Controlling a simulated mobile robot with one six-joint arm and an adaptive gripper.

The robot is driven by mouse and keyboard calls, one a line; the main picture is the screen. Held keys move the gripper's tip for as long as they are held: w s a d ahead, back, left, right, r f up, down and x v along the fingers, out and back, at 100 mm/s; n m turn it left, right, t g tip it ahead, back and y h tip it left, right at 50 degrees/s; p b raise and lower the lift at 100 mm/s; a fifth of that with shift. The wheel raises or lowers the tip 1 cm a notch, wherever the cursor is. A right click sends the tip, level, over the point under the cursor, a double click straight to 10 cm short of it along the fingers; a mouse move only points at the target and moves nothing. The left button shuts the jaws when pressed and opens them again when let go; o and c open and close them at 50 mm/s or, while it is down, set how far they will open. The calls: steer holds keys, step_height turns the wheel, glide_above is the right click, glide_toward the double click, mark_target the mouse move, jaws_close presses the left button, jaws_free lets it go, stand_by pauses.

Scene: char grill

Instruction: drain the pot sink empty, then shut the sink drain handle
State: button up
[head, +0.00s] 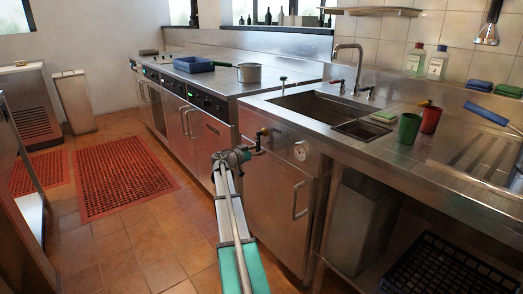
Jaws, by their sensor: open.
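The pot sink (312,107) is a steel basin sunk in the right-hand counter, with a tall curved faucet (346,47) behind it. I cannot make out the water level inside. A small valve with a dark and brass-coloured handle (263,131) sticks out from the cabinet front below the sink and looks like the drain handle. A short pipe end shows below it, and its exact setting is too small to tell. My gripper (243,154) is open just left of this valve, close to the pipe. Whether they touch is unclear.
A round dial (300,151) sits on the front panel right of the valve. A cabinet door (274,206) with a bar handle is below. Green (409,128) and red (431,119) cups stand on the counter. The tiled floor (140,235) at left is clear, with red mats (122,178) beyond.

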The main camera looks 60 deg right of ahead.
steer(key=v, duration=1.2)
stand_by(0.6)
steer(key=a+f+n+t+y, duration=0.25)
steer(key=a+f+n, duration=0.2)
steer(key=a, duration=0.55)
steer(key=a+f+n+t+y, duration=0.1)
steer(key=a+f+n+y, duration=0.3)
steer(key=a, duration=0.7)
steer(key=a+f+n+t+y, duration=0.2)
steer(key=a+f, duration=0.3)
steer(key=a, duration=0.5)
steer(key=s+a+f+n+y, duration=0.1)
steer(key=s+a+n+y, duration=0.2)
steer(key=a, duration=0.7)
steer(key=s+a+f+n+y, duration=0.25)
steer(key=a+n, duration=0.25)
steer(key=a, duration=0.4)
steer(key=s+a+f+n+y, duration=0.1)
steer(key=s+a+n+y, duration=0.15)
steer(key=a, duration=0.75)
step_height(320, 180, up, 36)
steer(key=p, duration=3.6)
steer(key=shift+w+d+f+n+y, duration=0.15)
steer(key=shift+w+d+n+y, duration=0.1)
steer(key=shift+w+n+y, duration=0.15)
